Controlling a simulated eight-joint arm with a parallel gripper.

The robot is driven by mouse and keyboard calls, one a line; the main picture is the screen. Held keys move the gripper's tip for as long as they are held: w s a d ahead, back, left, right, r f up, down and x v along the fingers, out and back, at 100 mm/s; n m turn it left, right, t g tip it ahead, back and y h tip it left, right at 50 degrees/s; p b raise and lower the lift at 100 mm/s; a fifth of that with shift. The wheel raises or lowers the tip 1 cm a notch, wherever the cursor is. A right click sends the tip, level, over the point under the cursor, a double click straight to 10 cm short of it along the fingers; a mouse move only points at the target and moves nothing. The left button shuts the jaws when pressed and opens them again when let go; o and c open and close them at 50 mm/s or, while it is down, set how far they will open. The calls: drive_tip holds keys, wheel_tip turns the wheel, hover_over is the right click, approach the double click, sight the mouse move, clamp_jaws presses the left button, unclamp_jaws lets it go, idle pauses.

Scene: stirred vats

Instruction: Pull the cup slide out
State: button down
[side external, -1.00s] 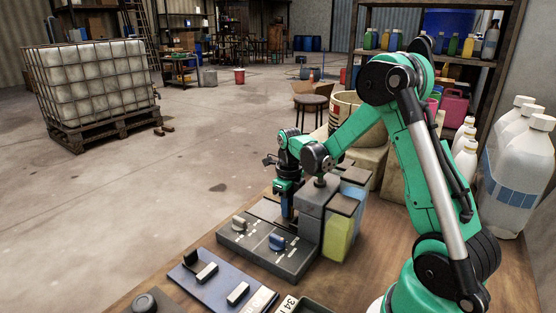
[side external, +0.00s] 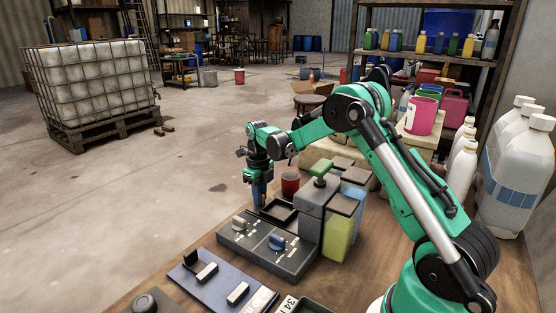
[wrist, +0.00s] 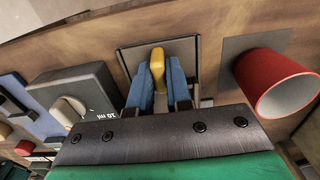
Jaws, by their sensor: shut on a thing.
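My gripper (side external: 259,203) points down at the left of the dark square tray-like slide (side external: 278,211), beside the grey vat unit. In the wrist view my gripper's blue fingers (wrist: 157,76) are shut on a yellow handle (wrist: 157,60), one finger on each side. The handle stands in front of a dark-edged grey plate (wrist: 185,55), and the fingers hide part of it. A red cup (side external: 290,183) stands upright behind the slide, apart from my gripper. The cup (wrist: 275,80) also shows at the right in the wrist view, on a grey patch.
A grey control box with knobs (side external: 265,250) lies in front of the slide. Grey, blue and yellow containers (side external: 340,230) stand to the right, with a green handle (side external: 321,169) on top. A blue panel (side external: 215,280) lies nearer the front.

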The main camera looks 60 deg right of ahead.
drive_tip(key=c, duration=0.8)
unclamp_jaws()
drive_tip(key=shift+r, duration=2.85)
drive_tip(key=shift+a+r, duration=0.1)
drive_tip(key=shift+r, duration=0.05)
drive_tip(key=s+a+r+n+t, duration=0.35)
drive_tip(key=a+r+n, duration=0.4)
drive_tip(key=n, duration=0.75)
drive_tip(key=s+a+n+t, duration=0.1)
drive_tip(key=s+a+n, duration=0.1)
drive_tip(key=n, duration=0.5)
drive_tip(key=s+a+f+n+t, duration=0.1)
drive_tip(key=s+a+n, duration=0.2)
drive_tip(key=n, duration=0.4)
drive_tip(key=s+a+n+t, duration=0.1)
drive_tip(key=s+a+n, duration=0.2)
drive_tip(key=s+n, duration=0.2)
drive_tip(key=shift+a+f+n+t, duration=0.15)
drive_tip(key=shift+f+n+t, duration=0.2)
drive_tip(key=shift+n, duration=0.65)
